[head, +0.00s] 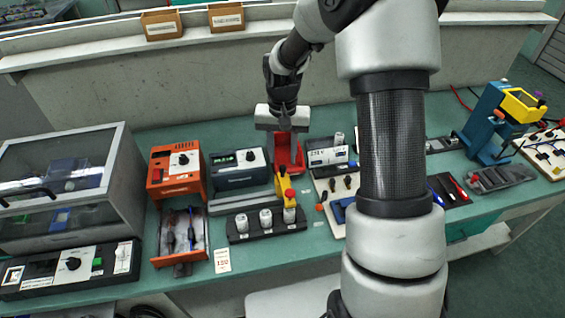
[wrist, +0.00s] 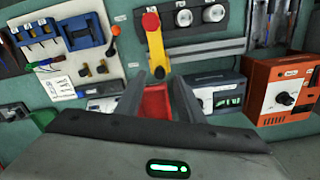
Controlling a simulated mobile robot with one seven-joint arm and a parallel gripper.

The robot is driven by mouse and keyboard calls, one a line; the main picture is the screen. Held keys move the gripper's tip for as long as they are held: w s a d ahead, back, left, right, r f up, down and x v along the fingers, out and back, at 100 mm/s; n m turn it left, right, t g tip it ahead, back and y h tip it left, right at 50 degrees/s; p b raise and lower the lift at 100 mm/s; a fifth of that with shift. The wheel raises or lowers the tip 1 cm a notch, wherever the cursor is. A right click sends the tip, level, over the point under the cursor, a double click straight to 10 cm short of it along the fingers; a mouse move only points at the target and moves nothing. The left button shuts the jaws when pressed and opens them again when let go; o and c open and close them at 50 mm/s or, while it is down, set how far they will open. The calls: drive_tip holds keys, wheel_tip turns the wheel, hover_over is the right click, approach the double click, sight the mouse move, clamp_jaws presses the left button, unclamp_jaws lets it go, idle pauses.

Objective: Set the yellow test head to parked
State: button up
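A yellow arm with a red knob (head: 286,182) reaches forward from a red stand (head: 288,150) at the middle of the bench. In the wrist view the yellow arm (wrist: 156,50) lies ahead of my gripper. A yellow block-shaped head (head: 522,104) sits on a blue stand (head: 486,122) at the far right; I cannot tell which yellow part is the test head. My gripper (head: 283,132) is above the red stand. In the wrist view my gripper (wrist: 158,80) has its fingers apart, with red stand (wrist: 156,104) showing between them. Contact is unclear.
An orange box with a dial (head: 175,170) and a dark metered box (head: 238,167) stand left of the red stand. A black strip with several round parts (head: 250,227) lies in front. A light tool board (head: 332,215) is to the right.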

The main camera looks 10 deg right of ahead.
sight(282, 167)
drive_tip(key=shift+f, duration=1.9)
clamp_jaws()
